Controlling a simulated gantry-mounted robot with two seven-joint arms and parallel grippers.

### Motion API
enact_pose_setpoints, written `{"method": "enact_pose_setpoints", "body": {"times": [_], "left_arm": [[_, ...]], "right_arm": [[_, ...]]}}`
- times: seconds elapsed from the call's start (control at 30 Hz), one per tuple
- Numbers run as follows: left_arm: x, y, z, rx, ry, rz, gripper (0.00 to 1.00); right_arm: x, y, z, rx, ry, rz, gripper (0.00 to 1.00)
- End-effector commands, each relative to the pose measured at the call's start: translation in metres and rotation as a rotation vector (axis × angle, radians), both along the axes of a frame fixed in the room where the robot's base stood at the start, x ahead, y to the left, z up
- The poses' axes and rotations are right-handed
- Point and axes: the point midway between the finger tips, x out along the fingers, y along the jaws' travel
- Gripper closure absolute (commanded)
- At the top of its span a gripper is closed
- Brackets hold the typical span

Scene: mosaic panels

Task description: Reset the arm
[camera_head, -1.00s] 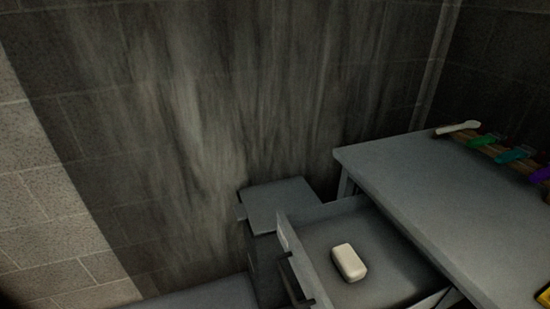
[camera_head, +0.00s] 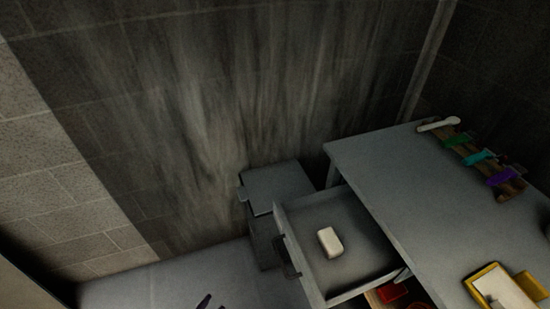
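No whole arm of mine is in the head view. Two small dark tips (camera_head: 208,302) show at the bottom edge, left of the open drawer. They may belong to my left gripper, but too little shows to tell its opening. My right gripper is out of view. A white rounded block (camera_head: 330,242) lies in the pulled-out drawer (camera_head: 358,267) of the grey table (camera_head: 415,190), with no gripper near it.
A small grey cabinet (camera_head: 277,186) stands behind the drawer. On the table are a wooden rack (camera_head: 507,188) with coloured pieces, a white-handled item (camera_head: 438,124) and a yellow-framed tray (camera_head: 503,288). A red item (camera_head: 391,293) sits beneath the drawer. Floor at left is clear.

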Motion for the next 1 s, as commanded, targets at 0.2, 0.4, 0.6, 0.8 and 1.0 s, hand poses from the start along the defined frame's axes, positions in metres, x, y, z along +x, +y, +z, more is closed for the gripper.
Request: {"method": "enact_pose_setpoints", "body": {"times": [0.2, 0.4, 0.6, 0.8, 1.0], "left_arm": [[-0.041, 0.039, -0.007, -0.075, 0.38, 0.276, 0.66], [-0.089, 0.057, -0.022, -0.105, 0.678, 0.471, 0.66], [-0.106, 0.06, 0.013, -0.124, 0.78, 0.558, 0.66], [-0.106, 0.06, 0.069, -0.122, 0.779, 0.555, 0.66], [-0.106, 0.06, 0.14, -0.121, 0.778, 0.554, 0.66]], "right_arm": [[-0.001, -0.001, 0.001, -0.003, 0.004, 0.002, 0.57], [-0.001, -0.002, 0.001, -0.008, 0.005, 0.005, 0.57], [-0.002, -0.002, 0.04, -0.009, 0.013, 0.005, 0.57], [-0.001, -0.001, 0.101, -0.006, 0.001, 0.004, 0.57], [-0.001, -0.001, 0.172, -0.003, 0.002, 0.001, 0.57]]}}
